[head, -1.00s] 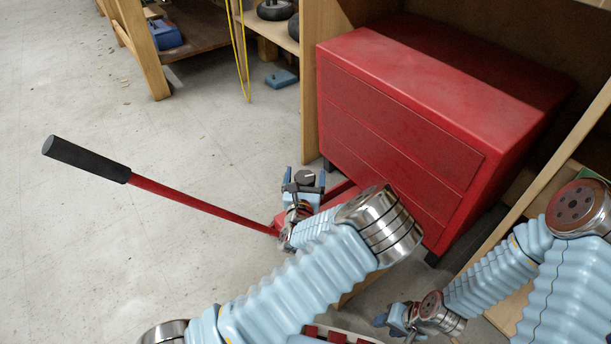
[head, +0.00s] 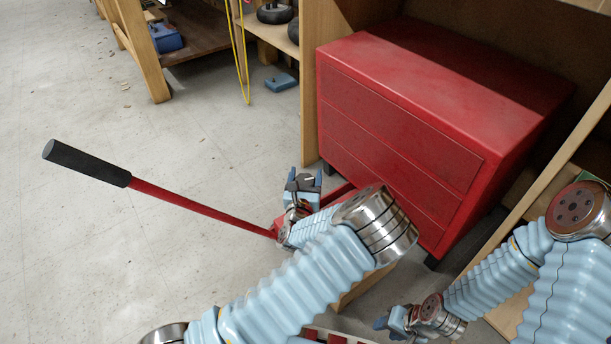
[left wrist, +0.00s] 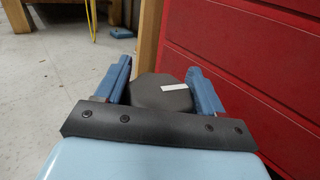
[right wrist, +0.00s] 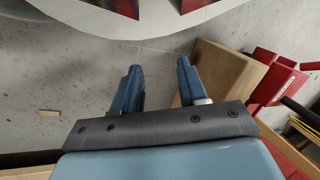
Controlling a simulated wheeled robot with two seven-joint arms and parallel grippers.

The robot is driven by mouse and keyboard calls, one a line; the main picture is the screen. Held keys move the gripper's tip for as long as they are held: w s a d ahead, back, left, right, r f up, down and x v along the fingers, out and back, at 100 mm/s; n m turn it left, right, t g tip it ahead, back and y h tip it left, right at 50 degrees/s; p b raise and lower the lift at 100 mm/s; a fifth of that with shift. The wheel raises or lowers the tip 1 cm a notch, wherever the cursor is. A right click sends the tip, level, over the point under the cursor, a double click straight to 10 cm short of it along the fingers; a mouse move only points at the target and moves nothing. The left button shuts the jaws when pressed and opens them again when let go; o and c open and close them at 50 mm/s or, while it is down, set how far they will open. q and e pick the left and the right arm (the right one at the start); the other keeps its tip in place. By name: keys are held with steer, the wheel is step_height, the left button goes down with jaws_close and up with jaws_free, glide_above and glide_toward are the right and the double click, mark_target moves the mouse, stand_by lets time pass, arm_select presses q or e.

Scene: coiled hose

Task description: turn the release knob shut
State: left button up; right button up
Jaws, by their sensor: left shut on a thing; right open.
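The release knob (left wrist: 160,94) is a dark grey, rounded disc with a white mark on top. It sits between the two blue fingers of my left gripper (left wrist: 162,80), which is shut on it. In the head view my left gripper (head: 304,182) is at the foot of the long red lever (head: 190,207) with its black grip, beside the red cabinet. The knob is small there and partly hidden by the fingers. My right gripper (head: 384,322) is low on the right, open and empty; its spread fingers also show in the right wrist view (right wrist: 158,75).
The red cabinet (head: 400,125) stands close to the right of my left gripper, inside a wooden frame (head: 310,90). A wooden block (right wrist: 222,75) and red parts lie near my right gripper. The floor (head: 110,240) at left is clear apart from the lever.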

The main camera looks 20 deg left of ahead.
arm_select(q)
steer(key=m+h+p, duration=0.1)
steer(key=h+p, duration=0.1)
steer(key=p, duration=0.1)
steer(key=m+h+p, duration=0.1)
steer(key=h+p, duration=0.1)
steer(key=p, duration=0.2)
steer(key=r+m+h+p, duration=0.1)
steer(key=m+h+p, duration=0.1)
steer(key=p, duration=0.1)
steer(key=shift+s+d+h+p, duration=0.1)
steer(key=shift+d+h+p, duration=0.2)
steer(key=shift+p, duration=0.1)
steer(key=shift+d+f+m+g+h+p, duration=0.1)
steer(key=shift+f+m+g+h+p, duration=0.2)
steer(key=shift+m+h+p, duration=0.6)
steer(key=shift+d+f+g+h+p, duration=0.1)
steer(key=shift+f+g+h+p, duration=0.15)
steer(key=shift+h+p, duration=0.4)
steer(key=o, duration=1)
steer(key=shift+c, duration=0.2)
steer(key=v, duration=0.7)
steer(key=shift+s+p, duration=0.25)
steer(key=shift+p, duration=0.2)
